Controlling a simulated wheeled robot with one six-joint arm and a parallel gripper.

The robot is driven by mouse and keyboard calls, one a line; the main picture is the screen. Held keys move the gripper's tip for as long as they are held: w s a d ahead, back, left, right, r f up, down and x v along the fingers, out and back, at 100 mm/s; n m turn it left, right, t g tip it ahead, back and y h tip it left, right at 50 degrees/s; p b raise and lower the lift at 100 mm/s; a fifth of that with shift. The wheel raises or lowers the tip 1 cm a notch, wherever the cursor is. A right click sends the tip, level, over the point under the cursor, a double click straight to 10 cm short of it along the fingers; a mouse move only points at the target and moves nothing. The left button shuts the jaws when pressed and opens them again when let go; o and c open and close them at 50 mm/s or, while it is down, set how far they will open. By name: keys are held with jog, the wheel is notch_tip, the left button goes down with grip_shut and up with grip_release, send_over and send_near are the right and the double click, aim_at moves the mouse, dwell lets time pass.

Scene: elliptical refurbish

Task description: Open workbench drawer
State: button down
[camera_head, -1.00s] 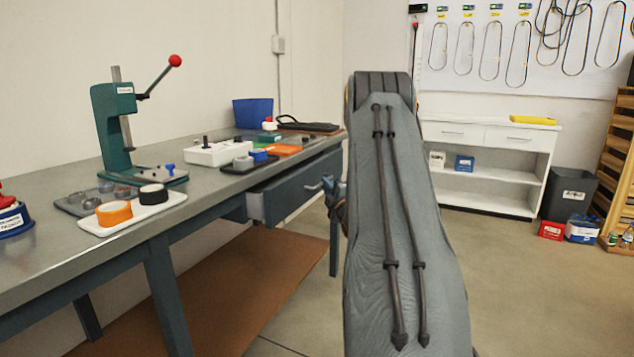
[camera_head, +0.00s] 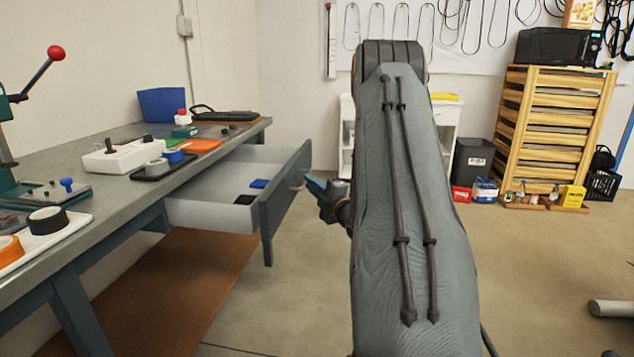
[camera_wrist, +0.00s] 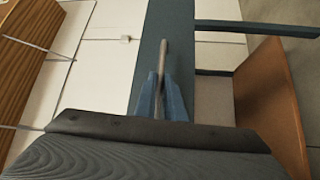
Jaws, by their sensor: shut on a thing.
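The workbench drawer (camera_head: 200,208) stands pulled out from under the workbench (camera_head: 100,172) in the head view. Its blue-grey front (camera_head: 284,200) faces right, and its light interior shows a blue item (camera_head: 258,184) and a black item (camera_head: 244,199). The drawer handle (camera_wrist: 160,68) is a metal bar, seen in the wrist view between the two blue fingers. My gripper (camera_wrist: 161,92) is shut on this handle. In the head view my gripper (camera_head: 316,187) is at the drawer front, partly hidden by my arm.
A green press (camera_head: 8,160) with a red-knobbed lever, tape rolls and trays stand on the bench. A white cabinet (camera_head: 446,125), a grey bin (camera_head: 472,160) and a wooden drawer unit (camera_head: 550,130) stand along the back wall. The floor right of my arm is mostly clear.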

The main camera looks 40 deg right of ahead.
jog(key=shift+s, duration=0.1)
dwell(0.3)
jog(key=c, duration=1.8)
grip_release()
jog(key=shift+c, duration=0.2)
jog(key=s+f, duration=0.1)
jog(key=s, duration=0.6)
jog(key=shift+s+a, duration=0.3)
jog(key=shift+s, duration=0.05)
